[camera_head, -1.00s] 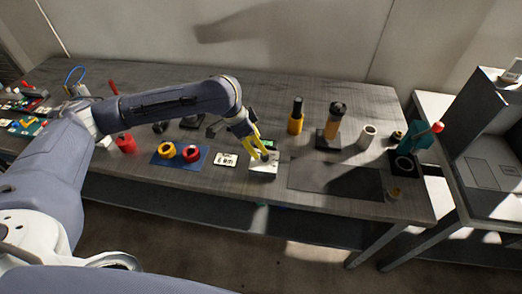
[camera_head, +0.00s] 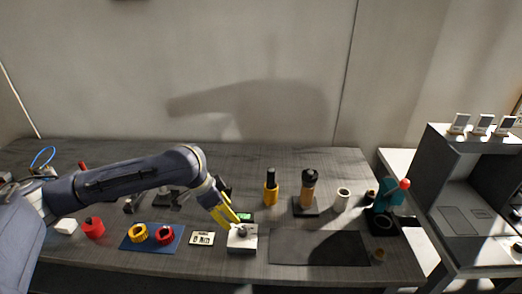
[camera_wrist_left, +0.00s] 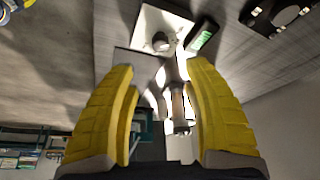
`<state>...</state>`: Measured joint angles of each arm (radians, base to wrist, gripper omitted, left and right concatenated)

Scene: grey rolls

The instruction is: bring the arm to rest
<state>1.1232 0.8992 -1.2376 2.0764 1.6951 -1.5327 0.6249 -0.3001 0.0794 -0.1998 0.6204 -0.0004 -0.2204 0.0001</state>
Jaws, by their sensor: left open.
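My left arm comes in from the left over the table. Its yellow-fingered left gripper (camera_head: 231,213) is open, with its tips just above or behind a small white box with a round knob (camera_head: 242,240). In the left wrist view, the fingers (camera_wrist_left: 161,72) stand apart with nothing held between them. The white box (camera_wrist_left: 150,22) with its knob lies beyond the fingertips there. I cannot tell whether the fingers touch the box. My right gripper is not in view.
On the table (camera_head: 110,275) are a blue mat (camera_head: 151,246) with yellow and red rings, a label card (camera_head: 202,238), a yellow bottle (camera_head: 271,190), an orange-brown bottle (camera_head: 308,188) and a pale roll (camera_head: 342,199). A dark flat mat (camera_head: 318,248) lies empty. A grey machine (camera_head: 450,180) stands right.

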